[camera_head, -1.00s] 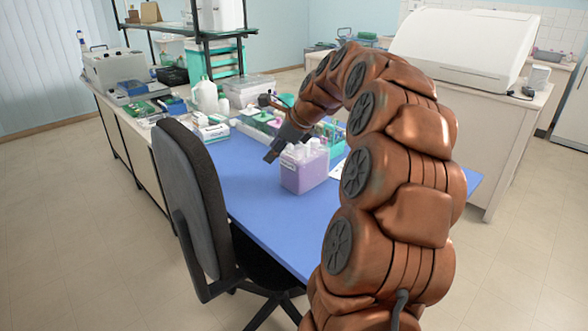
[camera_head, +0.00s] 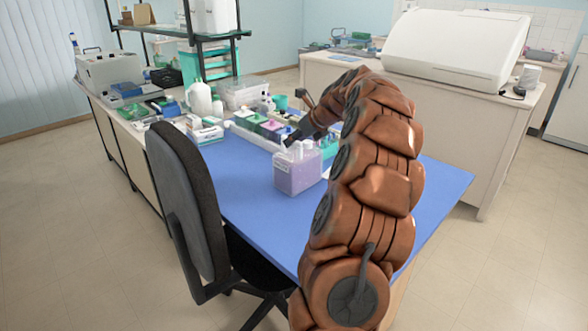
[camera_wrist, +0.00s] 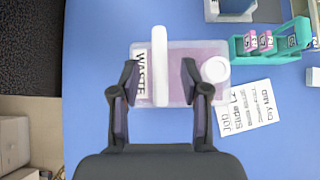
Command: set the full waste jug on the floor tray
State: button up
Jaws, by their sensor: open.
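The waste jug (camera_head: 298,174) is a squarish translucent container with purple liquid, standing upright on the blue bench top. In the wrist view the jug (camera_wrist: 182,92) is seen from above, with a white handle (camera_wrist: 159,66), a round white cap (camera_wrist: 215,69) and a "WASTE" label. My gripper (camera_head: 290,141) is at the top of the jug in the head view. In the wrist view my gripper (camera_wrist: 159,76) is open, its two fingers on either side of the handle with gaps. I cannot tell whether the fingers touch the jug. No floor tray is in view.
A printed card (camera_wrist: 246,107) and a teal slide rack (camera_wrist: 268,41) lie close right of the jug. A chair (camera_head: 185,205) stands against the bench's left side. White bottles and a row of staining dishes (camera_head: 262,126) are behind. The blue bench front (camera_head: 255,220) is clear.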

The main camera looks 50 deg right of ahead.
jog(key=x, duration=0.2)
jog(key=shift+w+f, duration=0.25)
jog(key=shift+w, duration=0.05)
grip_shut()
dwell(0.5)
